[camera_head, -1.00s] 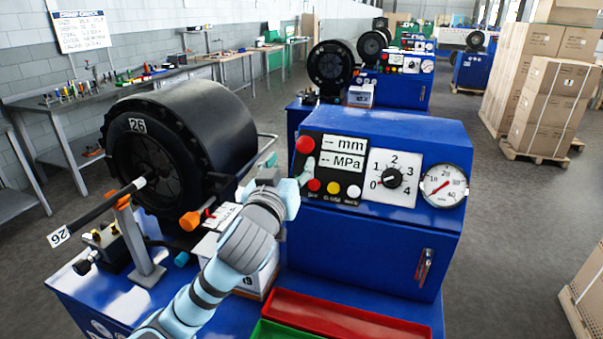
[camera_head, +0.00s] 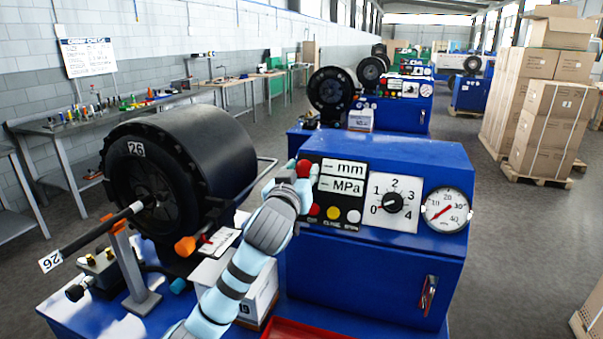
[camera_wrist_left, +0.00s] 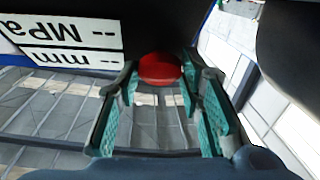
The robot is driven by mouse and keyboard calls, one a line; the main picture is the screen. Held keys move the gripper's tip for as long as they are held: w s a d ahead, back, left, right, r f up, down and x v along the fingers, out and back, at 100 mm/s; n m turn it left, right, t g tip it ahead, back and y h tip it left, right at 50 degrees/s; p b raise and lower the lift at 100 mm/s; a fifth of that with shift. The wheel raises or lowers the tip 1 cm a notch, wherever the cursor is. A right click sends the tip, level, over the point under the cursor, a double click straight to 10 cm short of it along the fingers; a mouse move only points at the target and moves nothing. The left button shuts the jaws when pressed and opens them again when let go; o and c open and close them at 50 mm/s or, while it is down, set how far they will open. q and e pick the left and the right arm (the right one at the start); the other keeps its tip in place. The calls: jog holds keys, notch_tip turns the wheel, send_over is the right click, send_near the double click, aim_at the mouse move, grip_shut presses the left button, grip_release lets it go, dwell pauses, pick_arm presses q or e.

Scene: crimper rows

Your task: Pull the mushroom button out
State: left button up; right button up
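The red mushroom button (camera_head: 303,168) is at the upper left of the black control panel on the blue crimper, partly covered by my gripper in the head view. In the left wrist view the button (camera_wrist_left: 160,69) sits between the tips of the two teal fingers. My left gripper (camera_wrist_left: 159,82) is open, with a finger on each side of the button and slight gaps visible. In the head view my left gripper (camera_head: 298,178) reaches the panel from the lower left. My right gripper is not in view.
Small red, yellow and white buttons (camera_head: 334,213) lie below the displays. A dial (camera_head: 393,201) and a gauge (camera_head: 447,209) are to the right. The black crimper drum (camera_head: 205,155) stands left of my arm. A white box (camera_head: 258,298) is beside my forearm.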

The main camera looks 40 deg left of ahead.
pick_arm(q)
grip_shut()
jog(key=shift+s+r+p, duration=0.1)
jog(key=shift+r+p, duration=0.15)
jog(key=shift+p, duration=0.35)
jog(key=shift+s+d+r, duration=0.1)
jog(key=shift+s, duration=0.1)
jog(key=o, duration=1.1)
grip_release()
jog(key=shift+s, duration=0.15)
jog(key=shift+s+d, duration=0.15)
